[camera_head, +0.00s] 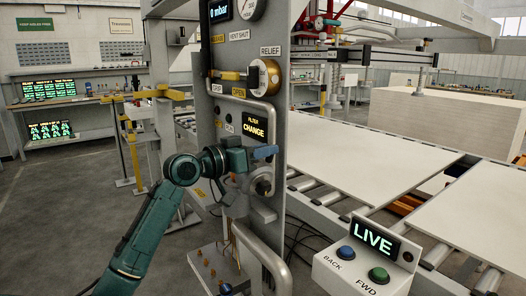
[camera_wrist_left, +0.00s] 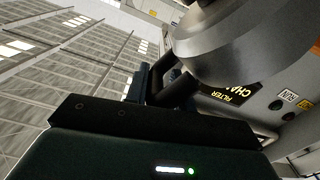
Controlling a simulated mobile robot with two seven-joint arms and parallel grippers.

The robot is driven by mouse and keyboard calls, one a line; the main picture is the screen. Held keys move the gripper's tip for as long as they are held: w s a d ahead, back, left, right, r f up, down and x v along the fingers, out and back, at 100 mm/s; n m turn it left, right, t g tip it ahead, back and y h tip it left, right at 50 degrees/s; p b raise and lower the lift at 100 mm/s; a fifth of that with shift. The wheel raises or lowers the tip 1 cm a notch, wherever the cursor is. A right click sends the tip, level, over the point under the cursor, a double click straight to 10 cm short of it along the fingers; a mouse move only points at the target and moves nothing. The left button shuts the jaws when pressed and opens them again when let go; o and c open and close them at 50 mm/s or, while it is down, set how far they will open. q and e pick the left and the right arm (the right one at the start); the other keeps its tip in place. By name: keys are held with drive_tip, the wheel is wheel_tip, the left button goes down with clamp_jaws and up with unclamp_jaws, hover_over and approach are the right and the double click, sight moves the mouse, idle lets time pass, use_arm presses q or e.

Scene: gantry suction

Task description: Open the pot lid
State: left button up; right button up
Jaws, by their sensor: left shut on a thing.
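The pot with its round grey lid (camera_head: 262,186) sits on the grey panel, below the lit FILTER CHANGE sign (camera_head: 254,128). In the left wrist view a large grey rounded body, which looks like the pot lid (camera_wrist_left: 235,45), fills the upper right. My left gripper (camera_head: 264,152) is at the panel, just above the pot's face. In the wrist view its blue fingers (camera_wrist_left: 153,82) are shut on a dark bar (camera_wrist_left: 178,92) beside the grey body. The grip is partly hidden, and I cannot tell whether the lid has shifted. My right gripper is not in view.
A curved grey handle (camera_head: 262,252) stands out from the panel below the pot. A yellow lever (camera_head: 233,76) and RELIEF knob (camera_head: 266,77) are above. A control box (camera_head: 365,258) with blue and green buttons stands at front right, before the roller conveyor with white boards (camera_head: 355,160).

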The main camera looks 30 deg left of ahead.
use_arm(q)
drive_tip(key=shift+d+f, duration=0.1)
drive_tip(key=shift+d, duration=0.15)
clamp_jaws()
drive_tip(key=shift+a, duration=0.1)
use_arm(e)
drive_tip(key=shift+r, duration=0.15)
